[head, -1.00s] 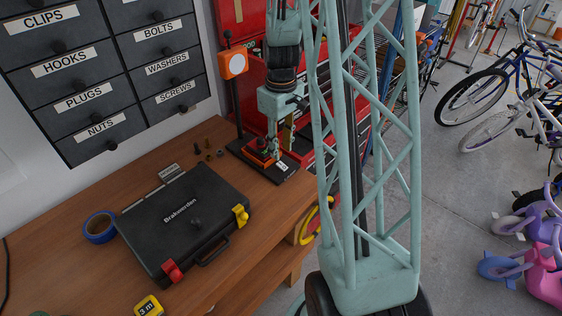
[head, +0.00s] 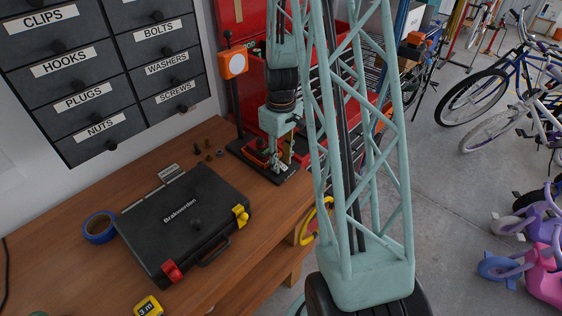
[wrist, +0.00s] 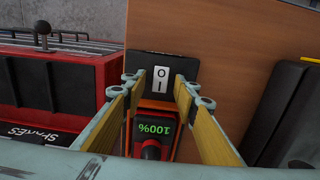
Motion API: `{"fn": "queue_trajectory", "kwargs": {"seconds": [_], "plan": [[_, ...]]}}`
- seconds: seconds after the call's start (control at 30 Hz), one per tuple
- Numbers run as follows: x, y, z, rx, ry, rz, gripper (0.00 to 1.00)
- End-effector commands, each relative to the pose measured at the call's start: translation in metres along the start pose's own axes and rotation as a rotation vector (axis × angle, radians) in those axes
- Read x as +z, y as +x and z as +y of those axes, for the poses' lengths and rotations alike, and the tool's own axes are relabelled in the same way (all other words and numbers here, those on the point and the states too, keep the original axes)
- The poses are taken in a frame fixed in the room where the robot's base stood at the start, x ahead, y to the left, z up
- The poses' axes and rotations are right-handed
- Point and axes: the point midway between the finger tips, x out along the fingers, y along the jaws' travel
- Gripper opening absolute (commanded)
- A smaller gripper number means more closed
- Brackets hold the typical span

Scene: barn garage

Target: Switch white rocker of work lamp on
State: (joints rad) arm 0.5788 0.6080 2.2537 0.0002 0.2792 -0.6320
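The work lamp (head: 236,63) has an orange-rimmed head with a pale face on a dark post. Its dark base stands at the bench's far right corner. In the wrist view, its white rocker (wrist: 161,79) is marked O and I on a black plate. Which end is pressed in, I cannot tell. My gripper (head: 276,158) is open and empty over the base. In the wrist view, its fingers flank the rocker. In the head view, gripper and arm hide the rocker.
A black case (head: 187,222), a blue tape roll (head: 99,227) and a yellow tape measure (head: 148,306) lie on the wooden bench. Small hardware lies near the lamp base. A red tool chest (wrist: 55,95) stands close beside the bench.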

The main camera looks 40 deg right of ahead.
Motion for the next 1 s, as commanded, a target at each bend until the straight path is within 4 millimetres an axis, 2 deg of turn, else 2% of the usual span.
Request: {"fn": "queue_trajectory", "kwargs": {"seconds": [0.2,0.5,1.0], "plan": [[0.0001,0.0001,-0.0001,0.000,0.000,0.000,0.27],[0.0001,0.0000,-0.0001,0.000,0.000,0.000,0.03],[-0.0032,-0.0012,-0.0017,-0.005,-0.002,-0.075,0.03]]}}
